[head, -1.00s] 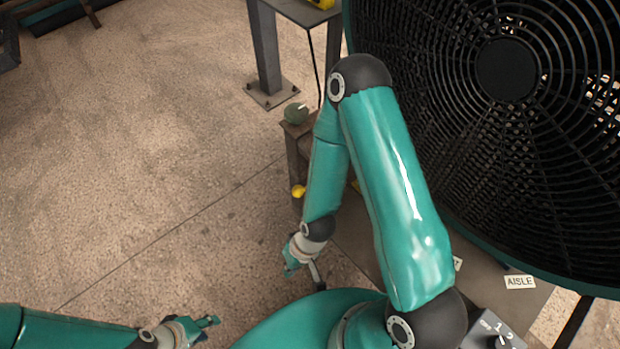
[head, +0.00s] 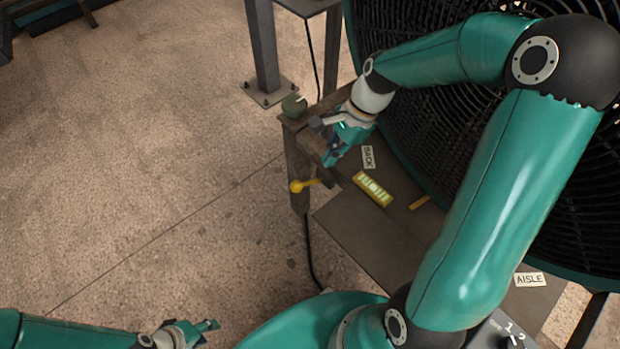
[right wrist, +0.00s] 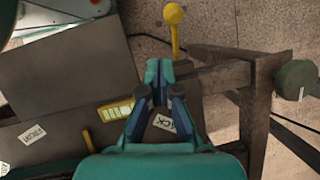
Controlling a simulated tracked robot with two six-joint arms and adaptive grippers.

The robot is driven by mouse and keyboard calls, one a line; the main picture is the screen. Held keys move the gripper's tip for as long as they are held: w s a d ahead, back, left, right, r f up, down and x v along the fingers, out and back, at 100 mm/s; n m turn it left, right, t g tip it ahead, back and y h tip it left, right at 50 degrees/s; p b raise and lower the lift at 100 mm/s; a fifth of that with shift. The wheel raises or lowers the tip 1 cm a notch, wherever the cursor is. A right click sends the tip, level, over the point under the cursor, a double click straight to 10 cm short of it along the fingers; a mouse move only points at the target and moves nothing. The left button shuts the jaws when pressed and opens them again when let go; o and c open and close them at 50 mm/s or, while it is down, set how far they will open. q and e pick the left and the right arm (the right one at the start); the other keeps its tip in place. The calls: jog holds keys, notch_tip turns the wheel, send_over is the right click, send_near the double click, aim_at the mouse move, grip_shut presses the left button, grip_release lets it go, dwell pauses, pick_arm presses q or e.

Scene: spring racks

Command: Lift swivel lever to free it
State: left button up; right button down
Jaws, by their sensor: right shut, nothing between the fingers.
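A yellow swivel lever with a round knob (head: 302,185) sticks out from the edge of a brown post frame, pointing left in the head view. In the right wrist view the lever (right wrist: 174,28) is beyond the fingertips, its yellow shaft running toward the frame. My right gripper (head: 332,158) is above the frame, up and to the right of the knob, apart from it. In the right wrist view its fingers (right wrist: 159,72) are together with nothing between them. My left gripper (head: 208,326) is low at the left, away from the lever; its finger opening is too small to judge.
A dark green round piece (head: 294,106) sits on the frame's corner. A yellow-green strip (head: 373,189) and BACK (head: 368,157) and AISLE (head: 530,280) labels lie on the grey surface. A large black fan grille (head: 440,140) stands behind my right arm. Open floor lies left.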

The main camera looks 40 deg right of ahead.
notch_tip(320, 180, up, 2)
jog(key=d+m, duration=0.1)
jog(key=d, duration=0.2)
jog(key=b, duration=0.3)
send_near(302, 184)
notch_tip(302, 184, down, 5)
jog(key=d, duration=0.2)
jog(key=a, duration=0.1)
jog(key=a+f+t, duration=0.1)
jog(key=a, duration=0.1)
jog(key=shift+w+f, duration=0.2)
jog(key=shift+w+a+f, duration=0.1)
jog(key=shift+a+f, duration=0.05)
jog(key=shift+a, duration=0.3)
jog(key=shift+w+a+f, duration=0.1)
jog(key=shift+a+f, duration=0.3)
jog(key=shift+a, duration=0.25)
